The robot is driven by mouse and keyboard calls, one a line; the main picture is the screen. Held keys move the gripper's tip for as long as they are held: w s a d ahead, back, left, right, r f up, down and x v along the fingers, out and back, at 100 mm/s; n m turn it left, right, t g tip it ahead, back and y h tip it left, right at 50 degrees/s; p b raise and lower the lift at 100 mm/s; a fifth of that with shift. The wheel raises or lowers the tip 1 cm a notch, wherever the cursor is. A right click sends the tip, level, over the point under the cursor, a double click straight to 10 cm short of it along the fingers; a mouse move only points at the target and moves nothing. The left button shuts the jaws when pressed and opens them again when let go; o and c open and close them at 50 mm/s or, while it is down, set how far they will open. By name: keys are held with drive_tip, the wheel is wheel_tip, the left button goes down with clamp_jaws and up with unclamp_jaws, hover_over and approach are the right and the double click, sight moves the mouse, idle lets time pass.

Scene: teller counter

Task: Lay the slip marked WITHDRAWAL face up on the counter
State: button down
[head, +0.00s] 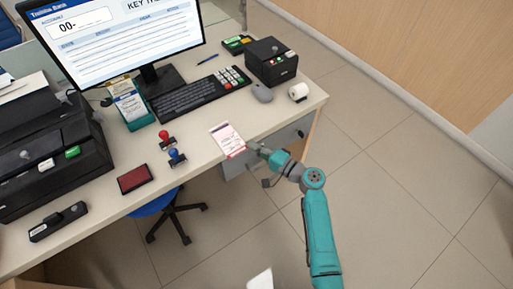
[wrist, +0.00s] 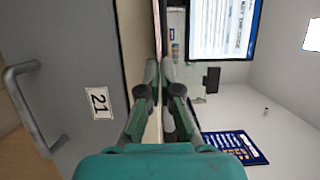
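A white and pink slip (head: 226,138) is at the counter's front edge in the head view, printed side up; its wording is too small to read. My gripper (head: 254,148) is at the slip's near right end, just off the counter edge. In the wrist view my gripper's fingertips (wrist: 160,66) are close together, with a thin pinkish line running up from between them, perhaps the slip edge-on. I cannot tell whether they grip it. The counter (head: 200,95) is bare around the slip.
Red and blue handled stamps (head: 172,149) and a red pad (head: 134,178) are left of the slip. A teal holder with slips (head: 129,103) stands beside the keyboard. A drawer (wrist: 75,80) lies below the counter.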

idle(0.3)
drive_tip(key=c, duration=1.2)
unclamp_jaws()
drive_tip(key=shift+c, duration=0.2)
drive_tip(key=s+d, duration=0.4)
drive_tip(key=s, duration=0.1)
drive_tip(key=shift+s, duration=0.35)
drive_tip(key=shift+a, duration=0.1)
